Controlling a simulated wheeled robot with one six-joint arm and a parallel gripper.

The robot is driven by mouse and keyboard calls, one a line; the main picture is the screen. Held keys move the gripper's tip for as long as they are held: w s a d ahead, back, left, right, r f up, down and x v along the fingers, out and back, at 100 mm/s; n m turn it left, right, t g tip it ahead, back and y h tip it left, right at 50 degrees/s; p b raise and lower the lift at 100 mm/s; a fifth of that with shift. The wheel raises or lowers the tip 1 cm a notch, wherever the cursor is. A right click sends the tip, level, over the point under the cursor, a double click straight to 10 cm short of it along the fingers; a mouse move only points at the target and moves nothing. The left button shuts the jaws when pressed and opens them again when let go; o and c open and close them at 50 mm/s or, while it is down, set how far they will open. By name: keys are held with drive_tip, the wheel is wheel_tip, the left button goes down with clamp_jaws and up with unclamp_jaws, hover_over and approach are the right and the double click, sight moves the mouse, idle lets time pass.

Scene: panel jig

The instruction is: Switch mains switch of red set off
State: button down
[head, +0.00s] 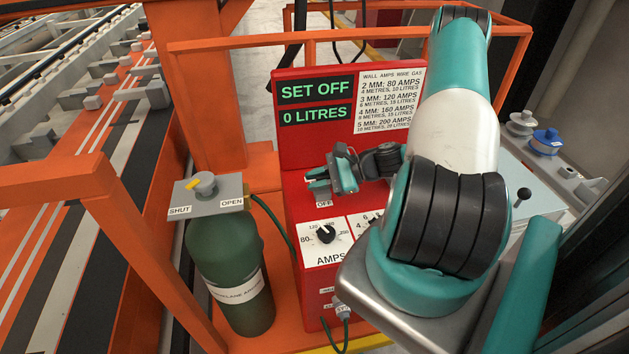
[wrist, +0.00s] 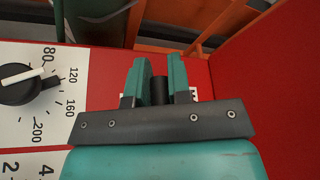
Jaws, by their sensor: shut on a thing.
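The red set (head: 300,215) stands in the middle of the head view, with a dark display panel (head: 316,102) reading "SET OFF" and "0 LITRES". My gripper (head: 318,183) is over the left part of its top, just above a small "OFF" label (head: 324,204). In the wrist view, the teal fingers of my gripper (wrist: 159,82) are on either side of a black switch (wrist: 159,91) and shut on it. The switch is hidden behind my gripper in the head view, and its exact position is hard to tell.
An amps dial (head: 326,234) sits in front of my gripper; it also shows in the wrist view (wrist: 22,84). A green gas cylinder (head: 229,275) with a yellow-marked valve (head: 204,184) stands left. Orange rails (head: 350,33) surround the set.

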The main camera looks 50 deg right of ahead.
drive_tip(key=shift+s+f+n+t+b, duration=0.1)
drive_tip(key=shift+s+n+t+b, duration=0.15)
drive_tip(key=shift+n+b, duration=0.2)
drive_tip(key=shift+a, duration=0.1)
drive_tip(key=c, duration=1.1)
unclamp_jaws()
drive_tip(key=shift+o, duration=0.2)
drive_tip(key=b+v, duration=0.4)
drive_tip(key=v, duration=1.3)
drive_tip(key=shift+s, duration=0.25)
drive_tip(key=shift+w+n, duration=0.1)
drive_tip(key=shift+n, duration=0.15)
